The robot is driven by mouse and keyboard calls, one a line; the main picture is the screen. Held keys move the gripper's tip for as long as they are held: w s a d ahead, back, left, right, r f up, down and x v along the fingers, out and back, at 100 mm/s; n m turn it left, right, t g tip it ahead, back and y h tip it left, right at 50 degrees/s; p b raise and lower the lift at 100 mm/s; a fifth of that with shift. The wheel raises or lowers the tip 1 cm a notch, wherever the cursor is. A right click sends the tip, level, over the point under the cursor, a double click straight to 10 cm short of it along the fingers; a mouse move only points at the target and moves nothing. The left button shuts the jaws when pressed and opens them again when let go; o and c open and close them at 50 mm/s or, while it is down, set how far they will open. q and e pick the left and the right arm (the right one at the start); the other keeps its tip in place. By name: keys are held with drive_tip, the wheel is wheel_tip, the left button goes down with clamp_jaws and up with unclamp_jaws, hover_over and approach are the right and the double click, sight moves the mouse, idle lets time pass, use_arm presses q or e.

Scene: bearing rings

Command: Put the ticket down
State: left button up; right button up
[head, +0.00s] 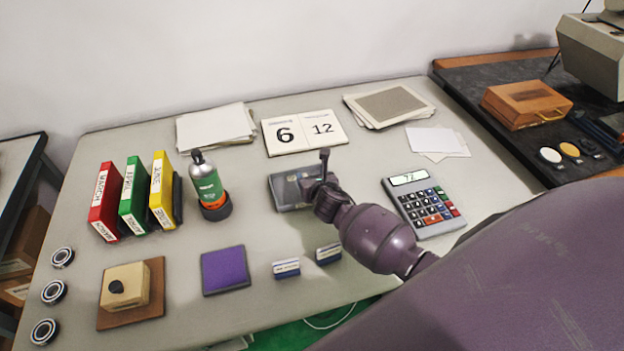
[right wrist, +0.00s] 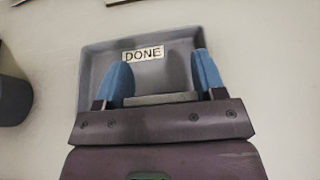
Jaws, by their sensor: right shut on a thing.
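My right gripper (head: 308,187) is over the grey tray (head: 284,203) in the middle of the table. In the right wrist view, the tray (right wrist: 92,70) has a raised rim and a white label reading "DONE" (right wrist: 143,53). The two blue fingertips of my right gripper (right wrist: 160,85) are over the tray, shut on a thin grey piece, the ticket (right wrist: 160,98), seen nearly edge-on. Whether the ticket touches the tray floor I cannot tell. In the head view the gripper hides the ticket. My left gripper is in neither view.
A calculator (head: 424,204) lies right of the tray, and a green bottle (head: 207,185) stands left of it. Two small blue-and-white blocks (head: 286,268) (head: 328,254) and a purple pad (head: 225,270) are in front. A desk calendar (head: 303,132) lies behind.

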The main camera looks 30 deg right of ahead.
drive_tip(key=shift+f, duration=0.1)
drive_tip(key=o, duration=1)
drive_tip(key=shift+c, duration=0.2)
drive_tip(key=shift+s+r, duration=0.1)
drive_tip(key=shift+r, duration=0.1)
drive_tip(key=p+v, duration=0.2)
drive_tip(key=v, duration=0.9)
drive_tip(key=shift+s, duration=0.4)
